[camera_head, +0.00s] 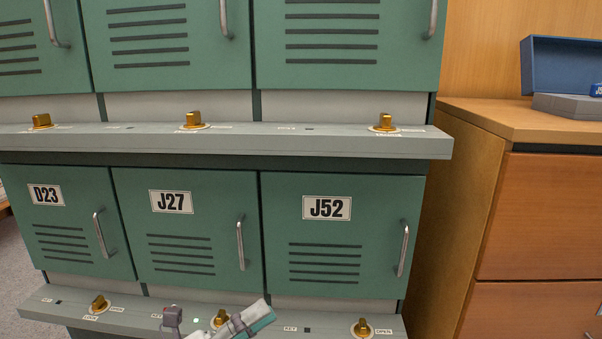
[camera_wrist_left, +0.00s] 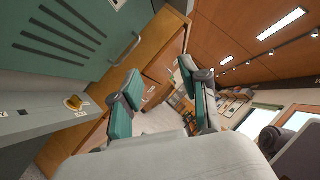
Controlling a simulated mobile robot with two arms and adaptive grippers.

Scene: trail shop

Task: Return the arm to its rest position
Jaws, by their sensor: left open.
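My left gripper (camera_head: 212,325) shows at the bottom edge of the head view, in front of the lower ledge below the J27 locker (camera_head: 184,205). One grey and teal finger covers part of a gold knob (camera_head: 221,319) there; I cannot tell if they touch. In the left wrist view the gripper (camera_wrist_left: 160,88) is open, its two teal-padded fingers apart with nothing between them. My right gripper is not in view.
Green lockers labelled D23 (camera_head: 68,210) and J52 (camera_head: 335,225) flank J27, all shut. A grey ledge (camera_head: 250,140) with gold knobs juts out above them. A wooden cabinet (camera_head: 550,215) with a blue open box (camera_head: 560,66) stands at the right.

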